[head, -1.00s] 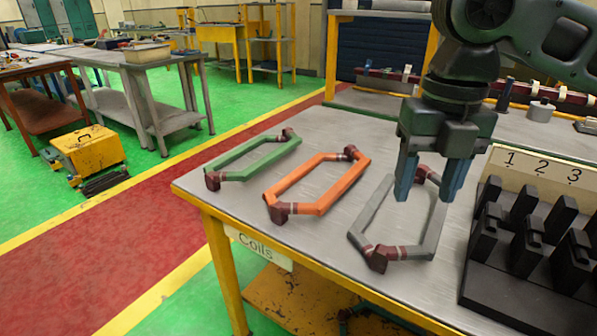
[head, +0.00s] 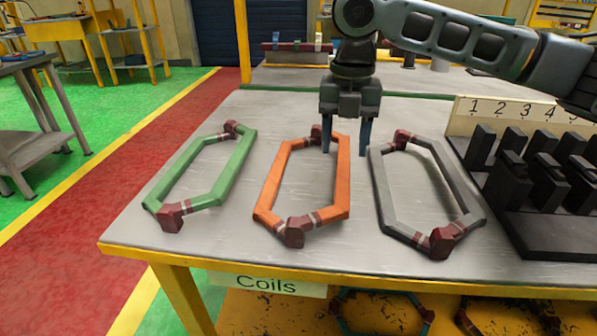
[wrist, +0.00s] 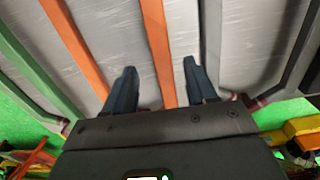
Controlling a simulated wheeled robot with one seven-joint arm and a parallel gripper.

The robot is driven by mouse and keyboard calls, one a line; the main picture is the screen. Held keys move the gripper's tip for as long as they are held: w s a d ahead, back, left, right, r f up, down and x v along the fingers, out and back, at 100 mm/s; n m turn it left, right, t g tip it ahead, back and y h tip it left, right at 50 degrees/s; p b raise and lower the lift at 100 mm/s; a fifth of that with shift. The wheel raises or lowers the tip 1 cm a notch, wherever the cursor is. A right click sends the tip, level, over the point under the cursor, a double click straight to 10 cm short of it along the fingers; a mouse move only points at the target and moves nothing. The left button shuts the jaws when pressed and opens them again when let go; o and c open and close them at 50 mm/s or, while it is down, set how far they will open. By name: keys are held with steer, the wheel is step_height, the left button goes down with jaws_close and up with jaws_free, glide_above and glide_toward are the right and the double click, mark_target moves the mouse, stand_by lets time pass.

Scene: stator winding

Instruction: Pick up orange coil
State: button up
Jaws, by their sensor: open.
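The orange coil (head: 338,187) is a long hexagonal loop with dark red ends, lying flat on the metal table between the green coil (head: 240,158) and the grey coil (head: 382,190). My gripper (head: 346,152) is open and empty, pointing down above the far right part of the orange coil. In the wrist view, one long orange side (wrist: 158,50) runs between the two blue fingers (wrist: 160,78). The other orange side lies left of them. I cannot tell exactly how high the fingers are above the table.
A black slotted rack (head: 545,215) with a numbered board (head: 530,112) stands at the right of the table (head: 325,258). The table edge has a "Coils" label (head: 267,284). More coils lie on the shelf below. The table's front left corner is clear.

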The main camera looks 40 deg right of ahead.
mark_target(343, 167)
steer(key=f, duration=0.6)
steer(key=shift+s+f, duration=0.2)
steer(key=shift+f, duration=0.1)
steer(key=shift+c, duration=0.2)
jaws_close()
stand_by(0.3)
